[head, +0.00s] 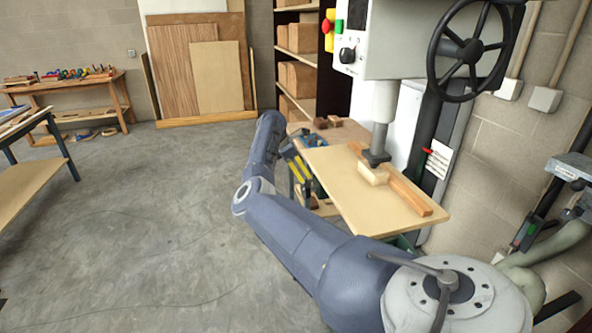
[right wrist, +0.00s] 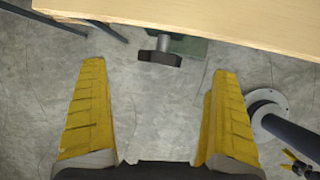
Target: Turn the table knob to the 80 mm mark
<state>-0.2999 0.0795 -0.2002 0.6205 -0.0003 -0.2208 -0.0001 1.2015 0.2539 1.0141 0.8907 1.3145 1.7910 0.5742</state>
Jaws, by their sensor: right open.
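The table (head: 365,185) is a pale wooden board under the spindle of a press; its edge also crosses the top of the right wrist view (right wrist: 200,18). The table knob (right wrist: 160,57) is a dark bar on a short grey shaft, just under that edge. My right gripper (head: 303,167) is beside the left edge of the table in the head view. In the right wrist view its yellow fingers (right wrist: 157,112) are wide apart and empty, with the knob ahead of the gap between them, not touching. The knob is not discernible in the head view. My left gripper does not show.
A white plate with a red pointer (head: 438,156) is by the press column; its marks are too small to read. A wooden strip (head: 404,192) and a small pale block (head: 372,174) lie on the table. A workbench (head: 70,88) stands far left. The floor between is clear.

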